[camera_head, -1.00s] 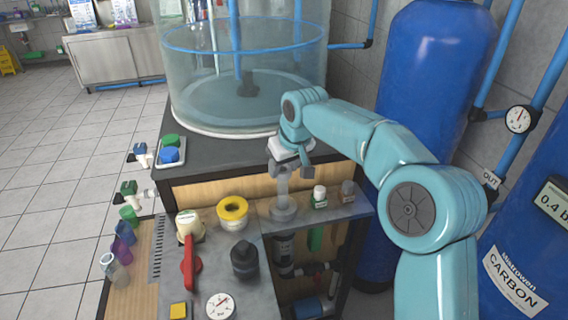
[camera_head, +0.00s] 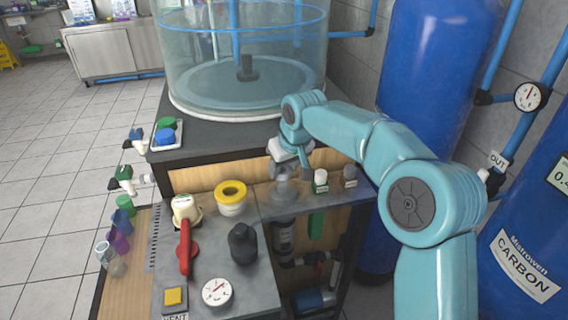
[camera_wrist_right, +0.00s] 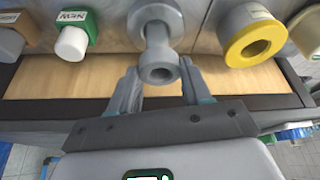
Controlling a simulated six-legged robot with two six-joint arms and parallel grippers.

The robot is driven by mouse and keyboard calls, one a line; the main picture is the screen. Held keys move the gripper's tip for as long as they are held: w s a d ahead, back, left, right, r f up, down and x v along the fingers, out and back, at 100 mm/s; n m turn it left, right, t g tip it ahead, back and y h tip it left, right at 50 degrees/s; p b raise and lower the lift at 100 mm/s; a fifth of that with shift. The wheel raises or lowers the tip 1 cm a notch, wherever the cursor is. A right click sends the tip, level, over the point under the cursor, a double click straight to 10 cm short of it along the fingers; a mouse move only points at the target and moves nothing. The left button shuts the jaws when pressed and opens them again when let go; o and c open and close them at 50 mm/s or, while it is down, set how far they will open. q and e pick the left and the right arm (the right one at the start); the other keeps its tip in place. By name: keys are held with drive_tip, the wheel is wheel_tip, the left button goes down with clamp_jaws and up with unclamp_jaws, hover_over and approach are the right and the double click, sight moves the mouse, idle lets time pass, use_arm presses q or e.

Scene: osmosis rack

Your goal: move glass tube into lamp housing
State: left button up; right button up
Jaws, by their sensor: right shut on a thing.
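My left gripper is not in view.

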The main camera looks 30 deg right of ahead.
drive_tip(key=shift+f+b, duration=0.45)
drive_tip(key=shift+f, duration=0.45)
drive_tip(key=shift+f, duration=0.1)
drive_tip(key=shift+f+b, duration=0.95)
drive_tip(key=shift+f, duration=0.35)
drive_tip(key=o, duration=1.3)
drive_tip(key=shift+r, duration=0.1)
wheel_tip(320, 180, up, 8)
drive_tip(key=p, duration=0.7)
hover_over(284, 179)
drive_tip(key=w, duration=0.1)
drive_tip(key=shift+w+d, duration=0.15)
drive_tip(key=shift+d, duration=0.25)
